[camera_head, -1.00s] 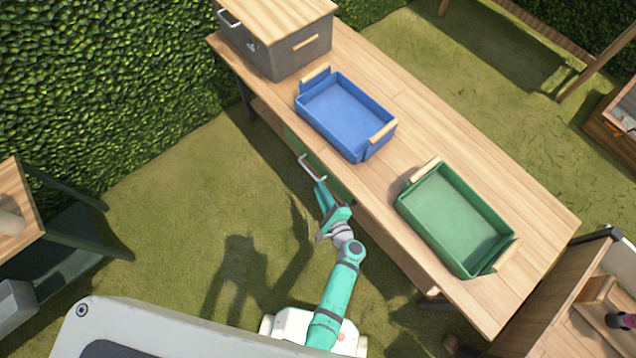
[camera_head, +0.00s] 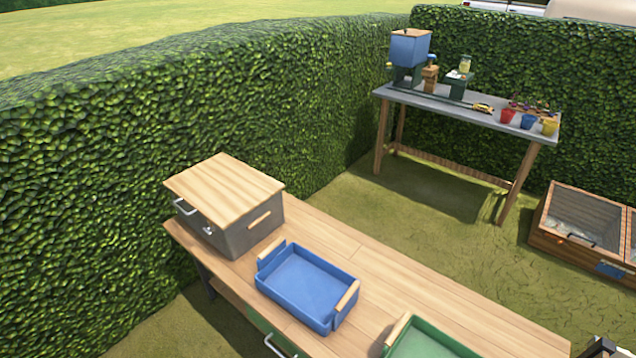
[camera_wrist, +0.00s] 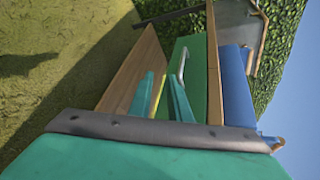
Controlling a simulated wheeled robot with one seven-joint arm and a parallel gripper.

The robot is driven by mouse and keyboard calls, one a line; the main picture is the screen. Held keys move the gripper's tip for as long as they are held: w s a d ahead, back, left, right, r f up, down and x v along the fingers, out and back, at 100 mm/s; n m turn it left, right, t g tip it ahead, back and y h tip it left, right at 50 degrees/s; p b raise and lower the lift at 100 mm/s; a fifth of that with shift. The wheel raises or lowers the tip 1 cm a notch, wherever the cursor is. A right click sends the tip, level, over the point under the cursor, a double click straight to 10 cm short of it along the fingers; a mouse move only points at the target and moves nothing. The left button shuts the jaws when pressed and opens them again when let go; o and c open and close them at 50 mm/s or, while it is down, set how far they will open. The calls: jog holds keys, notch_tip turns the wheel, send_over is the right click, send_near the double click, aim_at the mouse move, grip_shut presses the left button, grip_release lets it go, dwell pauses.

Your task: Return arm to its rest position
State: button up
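My gripper (camera_wrist: 162,88) shows only in the wrist view. Its two teal fingers are apart with a gap between them, and nothing is held. Beyond the fingertips is a green drawer front (camera_wrist: 196,50) with a metal handle (camera_wrist: 182,63). The fingers look clear of the handle. In the head view my arm is out of frame, and only the top of the drawer front and its handle (camera_head: 274,346) show at the bottom edge.
The wooden table (camera_head: 360,268) holds a grey box (camera_head: 247,226) with a wooden lid, a blue tray (camera_head: 300,290) and a green tray (camera_head: 425,345). A hedge (camera_head: 110,180) stands behind. A grey-topped bench (camera_head: 440,105) with pots stands at the back. Grass lies between.

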jog(key=s+d+r+n+h, duration=0.3)
jog(key=s, duration=0.6)
jog(key=s+d+r+n+h, duration=0.3)
jog(key=s+n, duration=0.1)
jog(key=s, duration=0.4)
jog(key=s+r+n+t, duration=0.1)
jog(key=s+r+n, duration=0.3)
jog(key=r, duration=0.9)
jog(key=s+d+r+n+t+h, duration=0.1)
jog(key=r+n, duration=0.4)
jog(key=r, duration=0.9)
jog(key=s+t, duration=0.1)
jog(key=s, duration=0.1)
jog(key=shift+s+r+t, duration=0.15)
jog(key=shift+s+t, duration=0.15)
jog(key=shift+s, duration=0.05)
jog(key=shift+d, duration=0.1)
